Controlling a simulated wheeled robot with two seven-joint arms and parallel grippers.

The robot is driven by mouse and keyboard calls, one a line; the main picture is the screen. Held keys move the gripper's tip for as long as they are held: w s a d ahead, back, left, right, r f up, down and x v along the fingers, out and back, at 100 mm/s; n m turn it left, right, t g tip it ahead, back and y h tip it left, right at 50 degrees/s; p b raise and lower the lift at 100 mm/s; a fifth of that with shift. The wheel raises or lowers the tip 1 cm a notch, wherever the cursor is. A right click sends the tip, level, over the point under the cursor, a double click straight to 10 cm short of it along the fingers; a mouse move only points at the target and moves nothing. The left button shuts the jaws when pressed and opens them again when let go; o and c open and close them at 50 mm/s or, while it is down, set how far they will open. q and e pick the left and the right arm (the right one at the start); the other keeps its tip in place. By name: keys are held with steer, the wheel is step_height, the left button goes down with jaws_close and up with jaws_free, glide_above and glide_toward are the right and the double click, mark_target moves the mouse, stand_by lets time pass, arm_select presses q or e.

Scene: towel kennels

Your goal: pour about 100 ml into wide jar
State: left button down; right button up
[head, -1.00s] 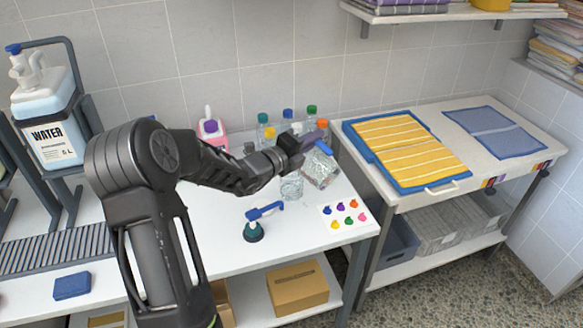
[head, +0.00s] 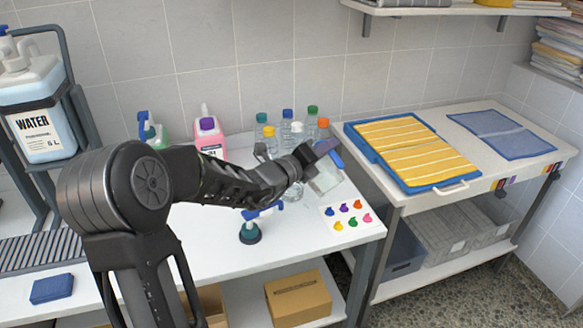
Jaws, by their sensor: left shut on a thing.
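My left gripper (head: 325,148) is shut on a clear, see-through container (head: 326,180) with a blue part (head: 337,160) near its top. The container looks tilted above or on the right part of the white table; my gripper and wrist hide part of it. A clear glass vessel (head: 293,192), perhaps the wide jar, stands just left of it, mostly hidden behind my wrist. I cannot tell whether the two touch or whether any liquid runs between them. My right gripper is not in view.
Several capped bottles (head: 287,125) stand behind my gripper. A pink bottle (head: 209,138) is further left. A cart with a yellow striped towel (head: 415,150) stands right.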

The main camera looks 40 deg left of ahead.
arm_select(q)
steer(key=f+b, duration=0.1)
steer(key=d+m+b, duration=0.1)
steer(key=b, duration=0.1)
steer(key=shift+f, duration=0.35)
steer(key=shift+d+m+b, duration=0.15)
steer(key=shift+m+b, duration=0.15)
steer(key=shift+b, duration=0.4)
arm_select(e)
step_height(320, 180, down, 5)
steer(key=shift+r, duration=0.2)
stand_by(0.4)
arm_select(q)
steer(key=shift+s+d+f+m+b, duration=0.15)
steer(key=shift+f+m+b, duration=0.2)
steer(key=shift+b, duration=0.5)
steer(key=s+d+f+m+b, duration=0.1)
steer(key=d+f+m+b, duration=0.6)
steer(key=b, duration=2.1)
steer(key=shift+d+f+m+t+y+b, duration=0.3)
steer(key=shift+d+f+m+b, duration=0.1)
steer(key=shift+d+m, duration=0.65)
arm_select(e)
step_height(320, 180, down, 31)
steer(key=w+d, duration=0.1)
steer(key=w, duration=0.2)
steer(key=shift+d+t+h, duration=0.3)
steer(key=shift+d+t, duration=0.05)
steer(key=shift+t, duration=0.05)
